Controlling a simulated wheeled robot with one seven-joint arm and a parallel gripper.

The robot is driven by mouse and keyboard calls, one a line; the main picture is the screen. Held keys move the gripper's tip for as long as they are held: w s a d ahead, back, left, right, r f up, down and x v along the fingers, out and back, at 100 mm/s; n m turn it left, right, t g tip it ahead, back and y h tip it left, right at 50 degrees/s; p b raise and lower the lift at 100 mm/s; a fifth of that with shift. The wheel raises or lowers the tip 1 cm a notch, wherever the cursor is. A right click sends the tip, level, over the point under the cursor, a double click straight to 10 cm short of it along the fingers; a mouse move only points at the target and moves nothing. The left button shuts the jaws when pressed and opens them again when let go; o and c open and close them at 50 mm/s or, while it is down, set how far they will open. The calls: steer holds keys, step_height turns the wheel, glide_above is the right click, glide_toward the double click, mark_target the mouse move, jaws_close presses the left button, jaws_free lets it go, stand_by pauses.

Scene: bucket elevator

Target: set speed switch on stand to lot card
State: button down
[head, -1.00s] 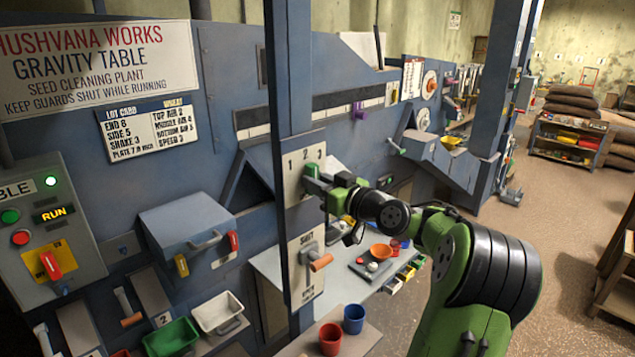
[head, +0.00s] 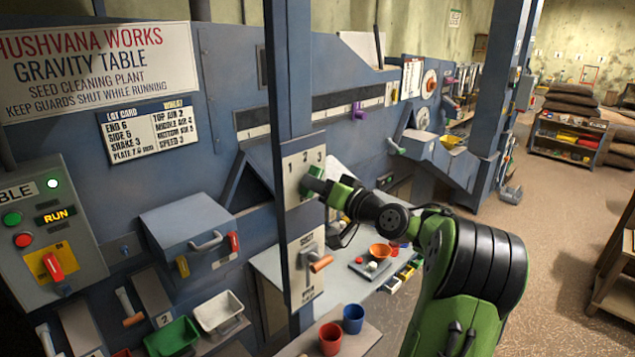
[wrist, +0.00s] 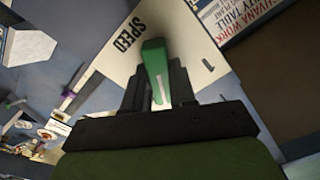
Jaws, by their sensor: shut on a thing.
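The speed switch (wrist: 155,57) is a green knob with a white line on a pale plate (head: 292,163) marked 1, 2, 3, mounted on the blue stand post (head: 290,90). My gripper (wrist: 156,85) is shut on the knob, one black finger on each side. In the head view my gripper (head: 317,188) covers most of the knob, so its pointed number is hidden. The wrist view shows "SPEED" left of the knob and 1 to its right; 2 and 3 are not visible there. The lot card (head: 150,132) on the machine reads speed 3.
Below the plate is a second plate with an orange-handled lever (head: 320,264). A red cup (head: 330,339) and a blue cup (head: 353,318) stand near the post's foot. A control box (head: 50,235) is at left. Open floor lies at right.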

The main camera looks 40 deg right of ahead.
steer(key=shift+r+m+p, duration=0.1)
steer(key=shift+m+p, duration=0.25)
steer(key=shift+m, duration=0.85)
steer(key=c, duration=0.9)
jaws_free()
steer(key=shift+w, duration=0.1)
steer(key=s+b, duration=0.1)
steer(key=s, duration=0.7)
steer(key=s+b, duration=0.2)
steer(key=s, duration=0.6)
steer(key=shift+d+b, duration=0.2)
steer(key=shift+b, duration=0.1)
steer(key=shift+w, duration=0.15)
